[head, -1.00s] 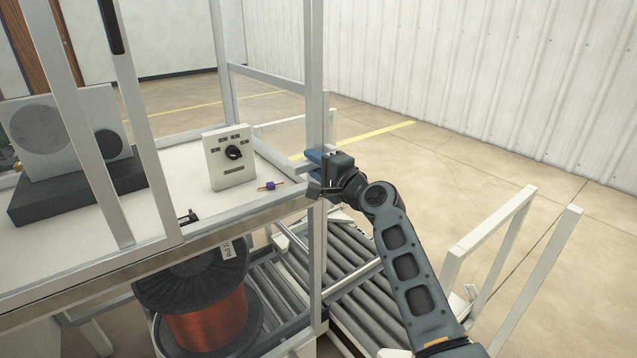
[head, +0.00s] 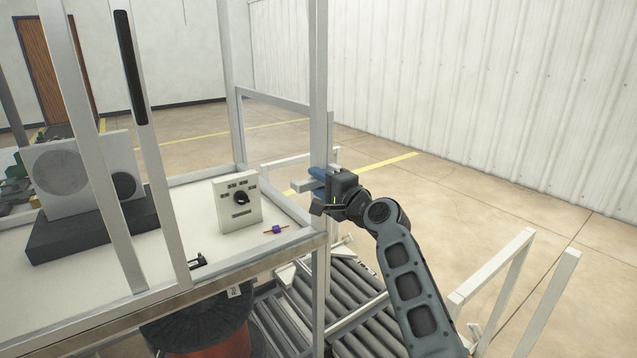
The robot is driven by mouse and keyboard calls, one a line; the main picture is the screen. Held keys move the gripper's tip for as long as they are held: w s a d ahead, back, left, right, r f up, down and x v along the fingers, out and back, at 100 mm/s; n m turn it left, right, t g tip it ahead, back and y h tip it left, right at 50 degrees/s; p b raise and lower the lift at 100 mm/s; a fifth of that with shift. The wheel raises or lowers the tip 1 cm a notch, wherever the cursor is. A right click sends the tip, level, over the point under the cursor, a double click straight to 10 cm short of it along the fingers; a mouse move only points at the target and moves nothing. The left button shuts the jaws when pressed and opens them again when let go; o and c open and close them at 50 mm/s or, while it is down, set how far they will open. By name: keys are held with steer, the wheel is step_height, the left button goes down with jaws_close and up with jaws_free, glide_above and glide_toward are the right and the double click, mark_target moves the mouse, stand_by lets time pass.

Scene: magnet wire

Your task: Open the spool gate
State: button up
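My gripper (head: 318,192) is at the end of my dark arm, beside the upright metal post (head: 319,80) at the workbench's right corner. A blue piece (head: 318,173) and a short light bar (head: 301,187) show right at it. Whether its fingers touch or hold either is too small to tell. The spool (head: 205,325), with dark flanges and copper wire, sits under the bench, cut off by the lower edge. Light metal rails (head: 350,318) run beside the roller conveyor (head: 345,285). I cannot tell for certain which bars form the spool gate.
The bench top (head: 180,210) carries a white control box with a black knob (head: 240,198), a small purple part (head: 276,230) and a grey machine (head: 85,175). Slanting frame bars (head: 150,160) stand in front. White rails (head: 500,270) stand at right. Floor beyond is free.

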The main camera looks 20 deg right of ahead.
steer(key=o, duration=0.3)
steer(key=v, duration=0.7)
steer(key=shift+s+b, duration=0.35)
steer(key=shift+d, duration=0.1)
steer(key=s+f+n+g+h, duration=0.15)
steer(key=s+f+h, duration=0.25)
steer(key=s+f, duration=1.25)
steer(key=s+f+n+h, duration=0.1)
steer(key=s+f+n, duration=0.1)
steer(key=s, duration=0.7)
steer(key=s+f+n+h, duration=0.1)
steer(key=s+f+n, duration=0.15)
steer(key=s, duration=0.75)
steer(key=s+a+r+n, duration=0.1)
steer(key=s+r+n, duration=0.3)
steer(key=s, duration=0.7)
steer(key=s+r+n, duration=0.4)
steer(key=s+r, duration=0.3)
steer(key=s, duration=0.4)
steer(key=shift+s+a+g, duration=0.35)
steer(key=shift+a+g, duration=0.05)
steer(key=shift+g, duration=0.05)
